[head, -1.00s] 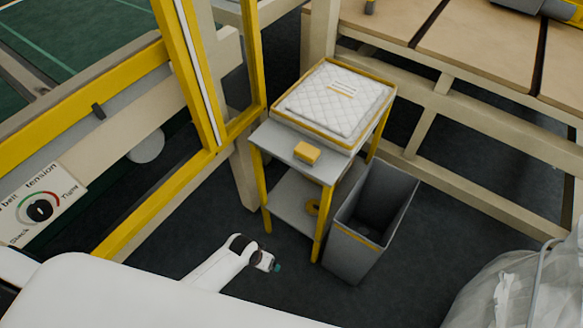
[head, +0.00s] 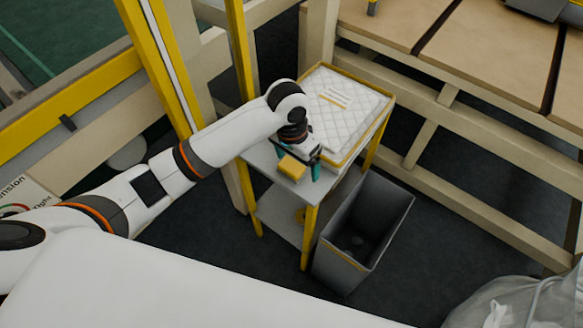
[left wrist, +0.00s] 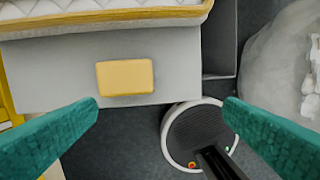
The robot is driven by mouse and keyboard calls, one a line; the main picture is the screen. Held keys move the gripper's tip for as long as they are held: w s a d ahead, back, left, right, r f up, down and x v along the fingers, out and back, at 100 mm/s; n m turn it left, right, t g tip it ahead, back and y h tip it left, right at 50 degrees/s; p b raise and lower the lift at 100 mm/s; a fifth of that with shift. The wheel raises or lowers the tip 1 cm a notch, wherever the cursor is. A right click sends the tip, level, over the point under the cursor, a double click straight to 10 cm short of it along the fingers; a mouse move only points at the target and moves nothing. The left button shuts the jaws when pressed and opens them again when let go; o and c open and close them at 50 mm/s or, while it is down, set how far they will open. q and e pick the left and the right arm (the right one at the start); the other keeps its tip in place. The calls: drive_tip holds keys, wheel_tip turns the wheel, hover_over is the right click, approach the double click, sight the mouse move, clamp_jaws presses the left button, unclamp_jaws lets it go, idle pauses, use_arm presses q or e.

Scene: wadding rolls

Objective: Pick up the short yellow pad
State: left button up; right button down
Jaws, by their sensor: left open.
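The short yellow pad (head: 291,168) is a small yellow block lying on the front part of the grey stand's top (head: 262,154). In the left wrist view the pad (left wrist: 125,78) lies flat and clear, above and left of the middle between my fingertips. My left gripper (head: 299,163) is open and empty, with its teal fingers close around the pad's area in the head view. In the left wrist view both fingers (left wrist: 163,106) are wide apart and the pad is not between them. My right gripper is not in view.
A yellow-rimmed tray (head: 357,72) with white quilted wadding (head: 345,105) sits behind the pad on the stand. A grey bin (head: 372,215) stands right of the stand. A yellow frame post (head: 172,70) rises at left. A clear plastic bag (head: 525,300) lies at lower right.

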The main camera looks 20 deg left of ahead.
use_arm(q)
drive_tip(key=w+a+r+y, duration=0.1)
drive_tip(key=w+a+r, duration=0.2)
hover_over(291, 165)
drive_tip(key=shift+n, duration=0.4)
drive_tip(key=f, duration=0.5)
drive_tip(key=shift+s+a+f, duration=0.15)
drive_tip(key=shift+s+f, duration=0.05)
drive_tip(key=shift+s, duration=0.05)
drive_tip(key=shift+w+d+f, duration=0.1)
drive_tip(key=shift+d+f, duration=0.05)
drive_tip(key=shift+f, duration=1.35)
drive_tip(key=shift+w+d+f, duration=0.1)
drive_tip(key=shift+f, duration=1.35)
drive_tip(key=c, duration=1.1)
